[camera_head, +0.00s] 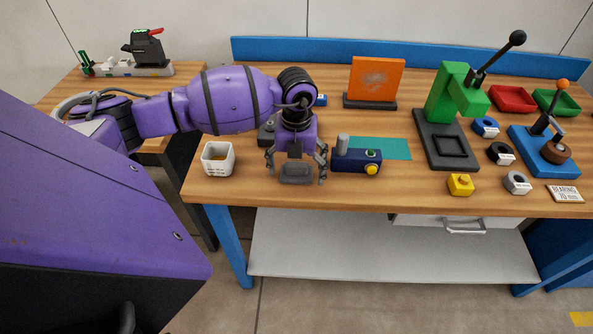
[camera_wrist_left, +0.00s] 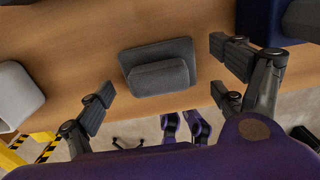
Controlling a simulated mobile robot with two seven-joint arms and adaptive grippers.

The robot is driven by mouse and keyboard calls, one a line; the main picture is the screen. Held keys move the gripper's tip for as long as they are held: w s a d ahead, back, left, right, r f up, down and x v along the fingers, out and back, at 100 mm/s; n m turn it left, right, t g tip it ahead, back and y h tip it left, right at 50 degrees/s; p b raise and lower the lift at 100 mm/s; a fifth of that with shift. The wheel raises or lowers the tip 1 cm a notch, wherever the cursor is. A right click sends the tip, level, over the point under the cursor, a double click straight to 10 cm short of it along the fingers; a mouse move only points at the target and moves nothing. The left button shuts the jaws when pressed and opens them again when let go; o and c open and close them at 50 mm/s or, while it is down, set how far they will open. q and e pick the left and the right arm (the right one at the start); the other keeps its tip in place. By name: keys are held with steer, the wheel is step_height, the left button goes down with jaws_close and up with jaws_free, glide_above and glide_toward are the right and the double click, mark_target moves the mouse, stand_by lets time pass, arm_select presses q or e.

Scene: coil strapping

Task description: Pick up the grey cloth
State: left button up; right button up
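The grey cloth (camera_head: 295,179) is a small folded dark grey pad lying on the wooden table near its front edge. In the left wrist view the cloth (camera_wrist_left: 158,68) lies flat with a thicker fold on top, beyond the fingertips. My left gripper (camera_head: 296,168) is above the cloth and points down, its fingers spread on either side of it. In the left wrist view the left gripper (camera_wrist_left: 170,80) is open, with nothing between its fingers. My right gripper is not in view.
A white cup (camera_head: 218,160) stands left of the gripper. A dark blue box with a yellow knob (camera_head: 357,157) stands close on its right. A teal mat (camera_head: 384,148) lies behind that box. A green press (camera_head: 452,95) stands further right.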

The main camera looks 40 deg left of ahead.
arm_select(q)
steer(key=c, duration=1.5)
steer(key=shift+o, duration=0.2)
steer(key=shift+r, duration=0.65)
steer(key=s+d+r+m, duration=0.4)
steer(key=s+r+m, duration=0.7)
steer(key=s+m, duration=0.45)
steer(key=w+d+r+m+p, duration=0.1)
steer(key=d+m, duration=0.4)
steer(key=m, duration=0.8)
steer(key=w+d+r+m+p, duration=0.2)
steer(key=w+d+m, duration=0.3)
steer(key=m, duration=0.9)
steer(key=shift+d+r, duration=0.2)
steer(key=shift+r, duration=0.3)
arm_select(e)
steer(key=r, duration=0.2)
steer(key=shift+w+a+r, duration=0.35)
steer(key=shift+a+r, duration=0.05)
